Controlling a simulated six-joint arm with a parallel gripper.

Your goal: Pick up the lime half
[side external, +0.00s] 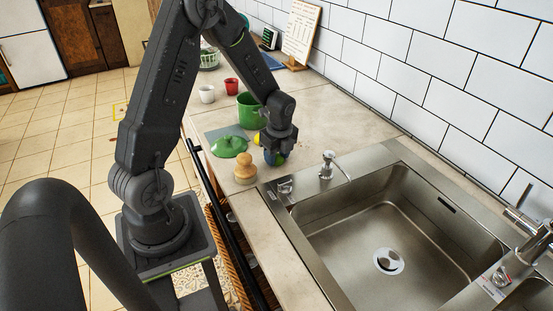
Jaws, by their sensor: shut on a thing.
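My gripper (276,150) is low over the counter, beside the front left corner of the sink. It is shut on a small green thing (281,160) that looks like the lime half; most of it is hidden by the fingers. A dark blue patch (269,157) shows right beside it, too small to make out. I cannot tell whether the green thing touches the counter.
A green pot (250,112) stands just behind my gripper, with a yellow thing (257,138) partly hidden beside it. A green lid-like thing (229,146) and a wooden knobbed object (245,169) are left. The sink (345,240) is right.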

